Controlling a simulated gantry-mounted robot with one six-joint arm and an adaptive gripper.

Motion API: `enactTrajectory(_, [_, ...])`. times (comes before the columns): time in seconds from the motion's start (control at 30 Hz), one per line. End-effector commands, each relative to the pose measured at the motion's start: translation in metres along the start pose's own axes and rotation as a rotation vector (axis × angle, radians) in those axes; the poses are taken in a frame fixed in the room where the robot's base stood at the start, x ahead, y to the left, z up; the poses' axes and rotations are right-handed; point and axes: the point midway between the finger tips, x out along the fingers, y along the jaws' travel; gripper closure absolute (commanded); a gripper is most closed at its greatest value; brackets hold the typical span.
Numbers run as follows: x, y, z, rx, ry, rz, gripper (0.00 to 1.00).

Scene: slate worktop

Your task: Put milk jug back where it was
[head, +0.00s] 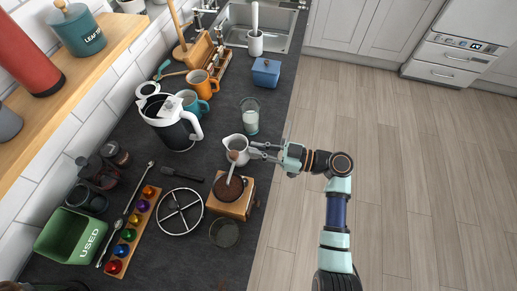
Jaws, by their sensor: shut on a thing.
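The milk jug (235,143), a small pale pitcher, shows in the head view near the worktop's right edge. My gripper (258,151) reaches in from the right and is shut on the jug at its right side. The exact contact at the handle is too small to make out. I cannot tell whether the jug's base touches the worktop.
A glass with white liquid (250,122) stands just behind the jug. A wooden box with dark coffee grounds (230,188) and an upright pale-handled tool is close in front.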

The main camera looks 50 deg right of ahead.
Motion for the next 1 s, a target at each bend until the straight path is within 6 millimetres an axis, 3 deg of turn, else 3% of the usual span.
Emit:
enactTrajectory(0.4, [0.000,0.000,0.006,-0.002,0.001,0.000,1.00])
enactTrajectory(0.43, [0.000,0.000,0.005,-0.001,0.000,0.000,0.83])
enactTrajectory(0.57, [0.000,0.000,0.004,-0.001,0.000,0.000,0.63])
enactTrajectory(0.9, [0.000,0.000,-0.001,-0.001,0.000,0.000,0.63])
enactTrajectory(1.0, [-0.015,0.001,0.004,-0.001,0.001,0.005,0.63])
